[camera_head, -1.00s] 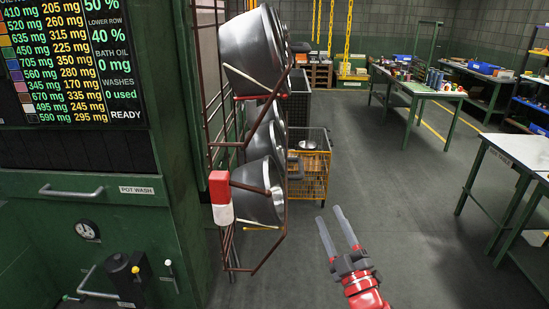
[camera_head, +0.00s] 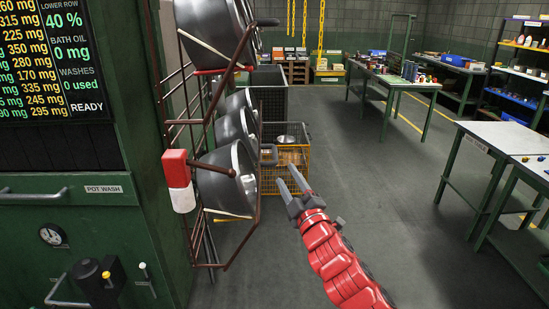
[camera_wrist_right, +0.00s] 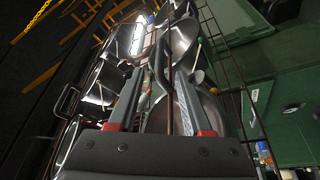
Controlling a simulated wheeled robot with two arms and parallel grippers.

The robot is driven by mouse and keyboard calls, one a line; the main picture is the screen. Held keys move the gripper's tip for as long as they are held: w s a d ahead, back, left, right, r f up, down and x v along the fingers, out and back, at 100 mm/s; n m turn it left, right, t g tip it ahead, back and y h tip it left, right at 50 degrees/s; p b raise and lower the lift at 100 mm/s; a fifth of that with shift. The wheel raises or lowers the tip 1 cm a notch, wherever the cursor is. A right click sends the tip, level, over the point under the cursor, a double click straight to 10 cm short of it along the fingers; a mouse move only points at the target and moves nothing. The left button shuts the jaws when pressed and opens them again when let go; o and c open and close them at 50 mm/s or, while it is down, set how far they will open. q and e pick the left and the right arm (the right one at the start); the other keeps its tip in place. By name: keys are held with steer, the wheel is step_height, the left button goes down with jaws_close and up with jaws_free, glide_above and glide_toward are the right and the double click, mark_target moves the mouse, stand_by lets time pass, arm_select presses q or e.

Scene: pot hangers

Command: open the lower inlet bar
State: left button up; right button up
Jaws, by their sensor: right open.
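A hanger rack of brown bars (camera_head: 251,190) holds several steel pots in two rows. A lower brown bar (camera_head: 215,171) crosses the front of the lower pots, with a red-and-white block (camera_head: 178,180) at its left end. My left gripper is not in view.
A green pot-wash machine (camera_head: 90,225) stands at the left, close to the rack. A yellow wire cage (camera_head: 285,170) is on the floor behind the rack. Work tables (camera_head: 480,140) stand at the right. The floor between is clear.

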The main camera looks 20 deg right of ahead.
mark_target(275, 152)
steer(key=p+x, duration=0.2)
steer(key=x, duration=0.7)
steer(key=shift+r, duration=0.1)
steer(key=shift+w, duration=0.45)
jaws_close()
stand_by(0.9)
